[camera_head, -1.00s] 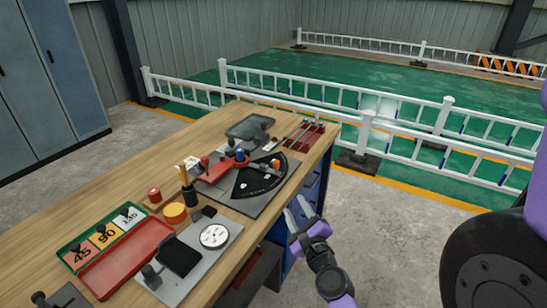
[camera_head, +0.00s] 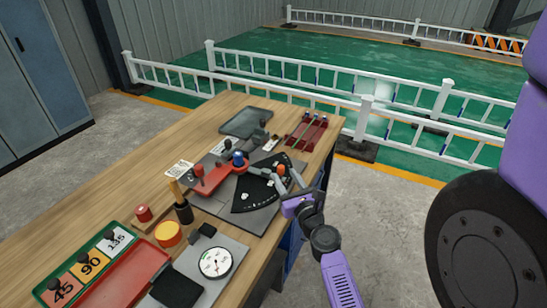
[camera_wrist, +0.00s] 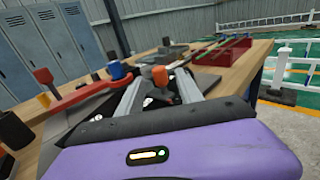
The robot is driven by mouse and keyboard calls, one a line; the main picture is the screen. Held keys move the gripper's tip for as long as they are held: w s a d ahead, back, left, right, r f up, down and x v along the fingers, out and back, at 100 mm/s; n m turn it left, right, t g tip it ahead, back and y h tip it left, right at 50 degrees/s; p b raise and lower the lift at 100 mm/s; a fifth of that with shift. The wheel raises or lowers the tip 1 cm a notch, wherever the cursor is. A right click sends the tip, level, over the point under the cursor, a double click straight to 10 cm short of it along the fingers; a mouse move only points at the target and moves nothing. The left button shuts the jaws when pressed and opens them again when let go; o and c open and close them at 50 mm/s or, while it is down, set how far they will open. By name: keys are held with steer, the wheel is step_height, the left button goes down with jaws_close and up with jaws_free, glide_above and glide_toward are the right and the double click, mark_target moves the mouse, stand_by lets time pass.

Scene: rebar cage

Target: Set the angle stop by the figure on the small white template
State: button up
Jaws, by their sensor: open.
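The angle stop is a black fan-shaped plate (camera_head: 256,196) with white marks along its curved edge and an orange-red knob (camera_head: 281,169) near its right side. The knob also shows in the wrist view (camera_wrist: 160,76). My gripper (camera_head: 281,176) is open, its grey fingers on either side of the knob, with no visible grip on it; contact cannot be told. A white card marked 135 (camera_head: 118,240) lies in a green tray beside cards marked 90 and 45. A small white printed card (camera_head: 179,169) lies behind the red lever; its figure is too small to read.
A red lever (camera_head: 212,180) with a blue knob (camera_head: 238,158) adjoins the black plate. A red rack (camera_head: 305,131) and grey tray (camera_head: 246,122) stand behind. A white dial (camera_head: 215,262), yellow-orange disc (camera_head: 168,234) and red tray (camera_head: 125,275) are nearer.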

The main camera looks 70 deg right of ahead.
mark_target(266, 169)
steer(key=x, duration=0.7)
steer(key=shift+w+d+p, duration=0.15)
steer(key=shift+p, duration=0.25)
steer(key=shift+c, duration=0.2)
jaws_close()
stand_by(0.9)
